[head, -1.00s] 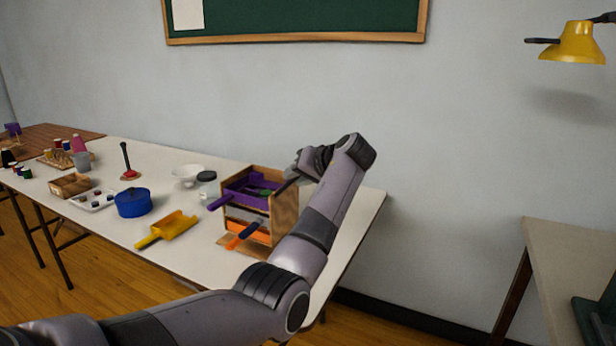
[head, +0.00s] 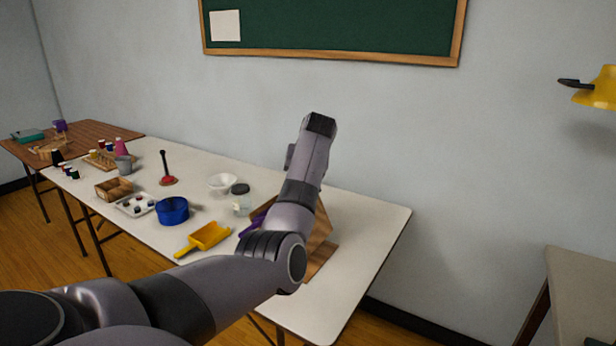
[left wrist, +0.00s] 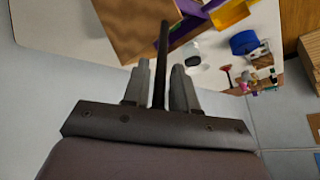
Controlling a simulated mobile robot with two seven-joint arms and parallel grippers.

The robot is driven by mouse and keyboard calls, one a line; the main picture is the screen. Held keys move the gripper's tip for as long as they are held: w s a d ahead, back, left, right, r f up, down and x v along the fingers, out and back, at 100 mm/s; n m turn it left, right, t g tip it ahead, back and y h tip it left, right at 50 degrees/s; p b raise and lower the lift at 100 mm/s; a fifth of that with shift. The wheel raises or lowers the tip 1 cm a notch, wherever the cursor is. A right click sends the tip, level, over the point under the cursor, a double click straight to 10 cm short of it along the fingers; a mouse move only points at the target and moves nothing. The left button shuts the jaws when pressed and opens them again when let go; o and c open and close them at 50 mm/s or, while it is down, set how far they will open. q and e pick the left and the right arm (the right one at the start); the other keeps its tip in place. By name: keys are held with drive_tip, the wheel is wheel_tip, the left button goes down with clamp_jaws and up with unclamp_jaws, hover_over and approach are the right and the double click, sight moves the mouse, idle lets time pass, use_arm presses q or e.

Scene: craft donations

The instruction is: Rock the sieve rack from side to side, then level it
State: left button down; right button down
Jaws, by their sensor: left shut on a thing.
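The wooden sieve rack (head: 322,222) stands at the right part of the white table, mostly hidden behind my left arm. Its visible side slants, so it looks tilted above a brown board (head: 318,260). A purple sieve handle (head: 250,228) shows left of my arm. In the left wrist view the rack's wooden panel (left wrist: 130,25) fills the top left, with purple beside it. My left gripper (left wrist: 160,75) is shut on a thin dark bar (left wrist: 162,50) that runs up beside the panel. The head view hides the fingers. My right gripper is out of view.
Left of the rack are a yellow scoop (head: 207,236), a blue pot (head: 172,211), a jar (head: 242,200), a white bowl (head: 222,183) and a red-based tool (head: 167,178). The table's right end is bare. A yellow lamp (head: 598,90) hangs at the far right.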

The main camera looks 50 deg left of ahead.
use_arm(q)
drive_tip(key=shift+s+a+r+h+p, duration=0.15)
drive_tip(key=shift+a+r+h+p, duration=0.15)
drive_tip(key=shift+a, duration=0.35)
drive_tip(key=shift+s+a+r+h+p, duration=0.15)
drive_tip(key=shift+a+h+p, duration=0.1)
drive_tip(key=shift+a+h, duration=0.25)
drive_tip(key=shift+a+r, duration=0.1)
drive_tip(key=shift+a, duration=0.15)
drive_tip(key=c, duration=1.2)
unclamp_jaws()
drive_tip(key=shift+o, duration=0.2)
drive_tip(key=shift+a, duration=0.1)
drive_tip(key=b+v, duration=0.1)
drive_tip(key=v, duration=0.6)
drive_tip(key=shift+s, duration=0.2)
